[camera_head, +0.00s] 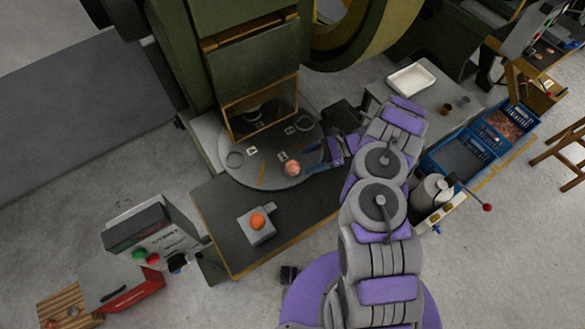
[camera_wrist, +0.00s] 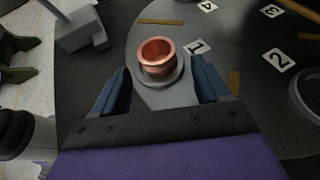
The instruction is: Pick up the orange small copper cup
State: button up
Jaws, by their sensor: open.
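The small copper cup (camera_wrist: 157,57) is orange and stands upright in a grey holder (camera_wrist: 154,98) near the label 1 on the round turntable. In the head view the cup (camera_head: 292,168) shows near the right front edge of the turntable (camera_head: 250,178). My gripper (camera_wrist: 165,80) is open, with a blue finger on each side of the holder. The cup lies just ahead of the fingertips in the wrist view, and I see no contact. In the head view my gripper (camera_head: 312,160) comes in from the right of the cup.
A grey block with an orange ball-like top (camera_head: 258,221) stands on the dark table in front. The green press (camera_head: 240,60) rises behind the turntable. Blue crates (camera_head: 462,160) and a white tray (camera_head: 411,78) are to the right.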

aim_at(293, 168)
jog(key=b+x, duration=0.1)
jog(key=x, duration=0.3)
jog(key=shift+s+a, duration=0.2)
jog(key=shift+a, duration=0.05)
jog(key=shift+c, duration=0.2)
jog(key=c, duration=1.2)
jog(key=shift+r, duration=0.1)
jog(key=shift+r, duration=0.1)
